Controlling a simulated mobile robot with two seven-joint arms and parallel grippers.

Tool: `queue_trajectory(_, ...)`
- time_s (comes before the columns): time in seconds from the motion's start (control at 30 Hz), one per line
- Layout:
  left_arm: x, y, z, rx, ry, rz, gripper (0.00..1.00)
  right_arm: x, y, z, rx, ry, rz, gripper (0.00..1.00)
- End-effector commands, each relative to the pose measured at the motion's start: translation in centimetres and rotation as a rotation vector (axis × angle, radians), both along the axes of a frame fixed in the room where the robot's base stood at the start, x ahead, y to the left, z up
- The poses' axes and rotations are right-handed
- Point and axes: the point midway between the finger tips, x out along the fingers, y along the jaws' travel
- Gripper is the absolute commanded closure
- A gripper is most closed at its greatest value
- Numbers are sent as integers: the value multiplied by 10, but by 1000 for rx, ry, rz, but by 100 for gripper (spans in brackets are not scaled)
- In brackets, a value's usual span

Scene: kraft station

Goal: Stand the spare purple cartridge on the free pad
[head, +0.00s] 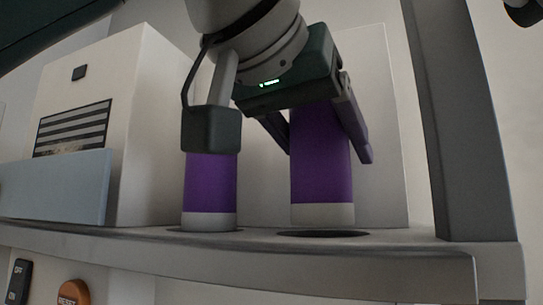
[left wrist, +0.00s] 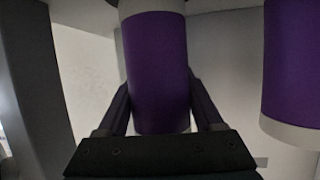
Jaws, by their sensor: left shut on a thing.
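The spare purple cartridge (head: 321,165), with a white base band, is upright in my left gripper (head: 326,155). The fingers are shut on its sides; the left wrist view also shows the cartridge (left wrist: 157,75) between the fingers (left wrist: 160,110). Its base appears just above the free pad (head: 322,233), a dark flat disc on the shelf, with a thin light strip between them. I cannot tell whether it stands clear of the pad's middle. A second purple cartridge (head: 210,182) stands to the left under a dark cap; it also shows in the left wrist view (left wrist: 291,65).
The shelf (head: 420,262) has a raised front edge. A white box with a striped label (head: 72,128) and a blue-grey panel (head: 55,188) stand at the left. A grey post (head: 467,130) rises at the right. An orange button (head: 74,292) and a dark switch (head: 18,283) are below.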

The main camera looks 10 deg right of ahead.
Motion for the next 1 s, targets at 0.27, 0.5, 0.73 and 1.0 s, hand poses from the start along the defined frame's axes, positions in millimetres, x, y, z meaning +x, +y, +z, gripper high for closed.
queue_trajectory(0.27,0,0,-6,-2,-1,-1,100,0,0,-5,0,0,0,2)
queue_trajectory(0.5,0,0,-7,-2,-1,-1,17,0,0,-6,0,0,0,2)
queue_trajectory(0.73,0,0,-7,-1,0,-1,0,0,0,-6,-1,-1,0,2)
queue_trajectory(1.0,2,1,-4,0,1,0,0,1,0,0,-1,-2,0,2)
